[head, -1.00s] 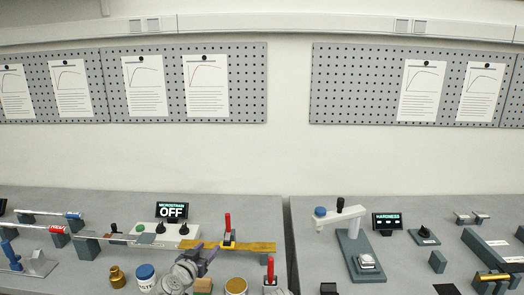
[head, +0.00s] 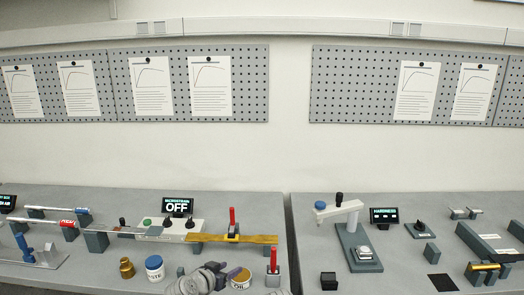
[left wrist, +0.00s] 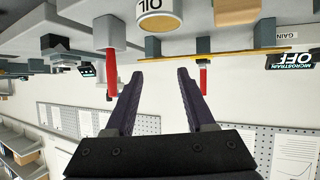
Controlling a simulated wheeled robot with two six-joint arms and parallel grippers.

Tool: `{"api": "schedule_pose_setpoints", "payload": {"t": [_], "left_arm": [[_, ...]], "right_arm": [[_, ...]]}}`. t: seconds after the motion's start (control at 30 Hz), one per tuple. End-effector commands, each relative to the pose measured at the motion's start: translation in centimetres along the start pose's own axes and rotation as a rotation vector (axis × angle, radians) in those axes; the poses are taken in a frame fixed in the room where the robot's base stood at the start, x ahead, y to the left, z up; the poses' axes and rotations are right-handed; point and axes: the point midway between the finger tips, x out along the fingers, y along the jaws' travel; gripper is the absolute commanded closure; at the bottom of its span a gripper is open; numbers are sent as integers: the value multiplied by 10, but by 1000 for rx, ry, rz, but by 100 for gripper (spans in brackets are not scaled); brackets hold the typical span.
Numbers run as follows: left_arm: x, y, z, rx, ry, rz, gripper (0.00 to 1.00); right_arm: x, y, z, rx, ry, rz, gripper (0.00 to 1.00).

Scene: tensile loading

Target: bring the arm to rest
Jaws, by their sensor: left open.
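My left gripper (head: 222,271) shows at the bottom of the head view, low in front of the left bench, beside the oil tin (head: 240,279). In the left wrist view, which is upside down, its two dark fingers (left wrist: 161,72) are spread apart with nothing between them. The oil tin (left wrist: 160,20) shows beyond the fingertips there. A red-handled clamp (left wrist: 112,75) is left of the fingers and another red handle (left wrist: 203,78) is to their right. My right gripper is in neither view.
The left bench holds a microstrain display (head: 177,207) reading OFF, a brass-coloured strip (head: 255,239), a paste jar (head: 154,268) and a brass weight (head: 126,267). The right bench (head: 310,235) carries a hardness tester (head: 352,245). A gap separates the benches.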

Motion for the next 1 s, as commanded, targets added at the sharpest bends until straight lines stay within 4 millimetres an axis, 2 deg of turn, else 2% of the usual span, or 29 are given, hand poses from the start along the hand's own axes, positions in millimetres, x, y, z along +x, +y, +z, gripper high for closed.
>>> {"api": "schedule_pose_setpoints", "payload": {"t": [0.03,0.17,0.27,0.4,0.5,0.6,0.7,0.8,1.0], "left_arm": [[2,14,8,5,-47,30,45],[3,50,40,10,-209,98,45],[-4,80,74,14,-389,134,45],[-34,111,129,20,-715,103,45],[-62,118,157,20,-912,18,45],[-84,119,172,18,-1041,-74,45],[-99,117,179,16,-1111,-141,45],[-105,116,181,13,-1140,-174,45],[-106,116,182,11,-1145,-178,45]], "right_arm": [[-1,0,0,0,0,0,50],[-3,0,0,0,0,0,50],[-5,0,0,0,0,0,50],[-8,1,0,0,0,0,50],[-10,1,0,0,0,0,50],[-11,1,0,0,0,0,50],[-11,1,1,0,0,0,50],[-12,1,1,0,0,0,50],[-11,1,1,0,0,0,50]]}}
